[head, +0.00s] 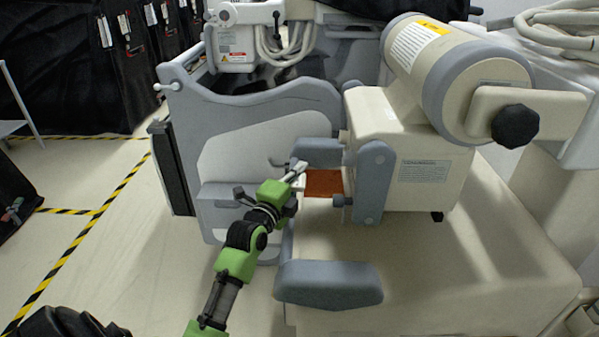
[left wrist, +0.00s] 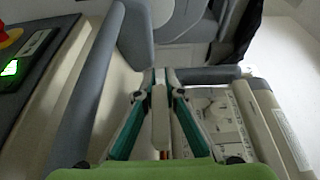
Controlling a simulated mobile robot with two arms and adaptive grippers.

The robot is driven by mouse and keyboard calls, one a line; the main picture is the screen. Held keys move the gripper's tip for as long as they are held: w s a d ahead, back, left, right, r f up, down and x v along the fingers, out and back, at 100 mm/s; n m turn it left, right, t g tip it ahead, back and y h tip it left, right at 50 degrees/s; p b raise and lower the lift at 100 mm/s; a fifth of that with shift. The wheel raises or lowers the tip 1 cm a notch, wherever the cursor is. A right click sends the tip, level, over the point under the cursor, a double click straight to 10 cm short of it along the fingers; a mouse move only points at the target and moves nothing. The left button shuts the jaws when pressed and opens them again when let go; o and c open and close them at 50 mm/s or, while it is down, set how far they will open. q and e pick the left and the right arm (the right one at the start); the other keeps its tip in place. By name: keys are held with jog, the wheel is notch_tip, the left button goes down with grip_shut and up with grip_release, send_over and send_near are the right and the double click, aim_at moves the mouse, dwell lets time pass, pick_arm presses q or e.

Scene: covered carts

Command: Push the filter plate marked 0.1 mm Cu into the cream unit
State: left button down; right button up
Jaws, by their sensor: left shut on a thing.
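The filter plate (head: 323,183) is a flat copper-brown sheet at the centre of the head view. It lies level beside the cream unit (head: 410,140), its right end meeting the slot side behind the grey bracket (head: 374,182). How deep it sits is hidden, and no marking is legible. My left gripper (head: 297,174) is at the plate's left end, shut on its pale grip piece. In the left wrist view the fingers (left wrist: 160,95) close on both sides of this pale narrow piece (left wrist: 160,118). My right gripper is not in view.
A grey padded block (head: 320,151) sits just above the plate, and a grey armrest-like piece (head: 330,284) lies below it. A large grey cart panel (head: 260,150) stands behind my gripper. The floor (head: 110,220) at left is open.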

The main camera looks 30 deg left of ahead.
aim_at(321, 172)
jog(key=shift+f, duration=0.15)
pick_arm(q)
jog(key=shift+w+d, duration=0.1)
jog(key=shift+d, duration=0.05)
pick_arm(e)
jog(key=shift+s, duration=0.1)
pick_arm(q)
jog(key=shift+d, duration=0.1)
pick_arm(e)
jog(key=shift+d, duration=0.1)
pick_arm(q)
jog(key=shift+w+d+p, duration=0.35)
jog(key=shift+w+d, duration=0.05)
jog(key=shift+d, duration=0.1)
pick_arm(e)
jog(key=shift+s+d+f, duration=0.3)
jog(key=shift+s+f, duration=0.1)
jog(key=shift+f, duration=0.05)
pick_arm(q)
jog(key=shift+w+d, duration=0.2)
jog(key=shift+d, duration=0.2)
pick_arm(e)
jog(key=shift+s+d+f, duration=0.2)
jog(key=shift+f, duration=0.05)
